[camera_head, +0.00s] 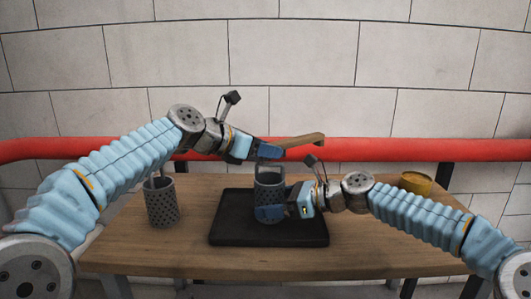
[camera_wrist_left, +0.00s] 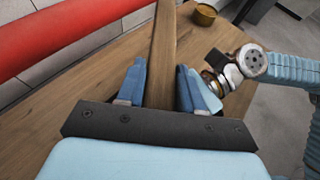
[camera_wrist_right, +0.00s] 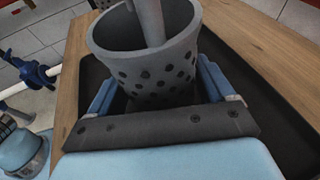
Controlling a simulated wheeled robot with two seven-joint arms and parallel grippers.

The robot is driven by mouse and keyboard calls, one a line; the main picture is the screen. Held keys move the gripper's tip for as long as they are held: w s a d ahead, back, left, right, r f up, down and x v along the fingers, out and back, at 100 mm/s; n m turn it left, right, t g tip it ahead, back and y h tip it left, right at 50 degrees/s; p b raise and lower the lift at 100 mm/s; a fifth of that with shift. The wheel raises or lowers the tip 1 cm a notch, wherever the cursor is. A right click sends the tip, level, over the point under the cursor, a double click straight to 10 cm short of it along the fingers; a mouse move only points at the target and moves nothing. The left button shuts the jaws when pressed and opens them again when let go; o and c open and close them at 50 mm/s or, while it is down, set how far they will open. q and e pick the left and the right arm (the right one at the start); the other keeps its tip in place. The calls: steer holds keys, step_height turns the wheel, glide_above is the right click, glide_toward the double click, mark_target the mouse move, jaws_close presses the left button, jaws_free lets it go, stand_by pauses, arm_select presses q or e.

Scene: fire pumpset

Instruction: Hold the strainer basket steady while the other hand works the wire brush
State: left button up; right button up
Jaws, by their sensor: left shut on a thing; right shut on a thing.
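The strainer basket (camera_head: 270,188), grey and perforated, stands upright over the black tray (camera_head: 228,216). My right gripper (camera_head: 280,212) is shut on its lower wall; the basket also fills the right wrist view (camera_wrist_right: 155,70). The wire brush's wooden handle (camera_head: 303,140) is in my left gripper (camera_head: 266,152), which is shut on it above the basket. The handle (camera_wrist_left: 163,50) runs between both fingers in the left wrist view. A grey shaft (camera_wrist_right: 150,20) reaches into the open basket. The brush's bristles are hidden.
A yellow round container (camera_head: 415,183) sits at the right back. A red pipe (camera_head: 390,150) runs behind the table. The table's front strip is clear.

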arm_select(q)
step_height(320, 180, up, 3)
steer(key=shift+s+f, duration=0.1)
steer(key=shift+s, duration=0.05)
arm_select(e)
steer(key=shift+s, duration=0.1)
arm_select(q)
steer(key=shift+r, duration=2.65)
arm_select(e)
steer(key=o, duration=0.8)
steer(key=shift+c, duration=0.2)
steer(key=shift+d, duration=0.1)
